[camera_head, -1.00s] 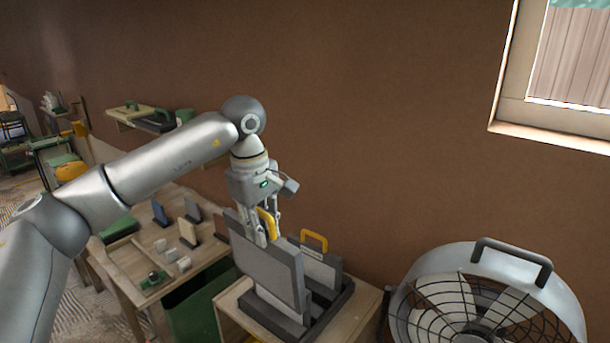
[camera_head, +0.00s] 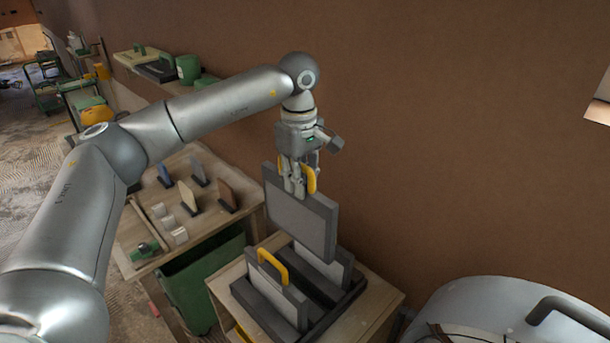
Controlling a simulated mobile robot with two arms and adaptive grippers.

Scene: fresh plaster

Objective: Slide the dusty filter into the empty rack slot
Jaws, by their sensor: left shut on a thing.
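My left gripper (camera_head: 303,188) is shut on the yellow handle of a grey filter (camera_head: 303,222) with a dark frame. The filter hangs upright over the back of the dark filter rack (camera_head: 262,318). Its lower edge overlaps the rack in the picture, so I cannot tell the exact gap below it. A second filter with a yellow handle (camera_head: 272,266) stands in the rack's near left part. A grey panel (camera_head: 335,268) stands at the back right, partly hidden by the held filter. A dark gap (camera_head: 318,290) shows between them. My right gripper is out of view.
The rack stands on a wooden stand (camera_head: 378,300) close to the brown wall. A big fan (camera_head: 480,310) is at the lower right. A green bin (camera_head: 205,280) and a workbench (camera_head: 135,235) with small blocks and upright tools are to the left.

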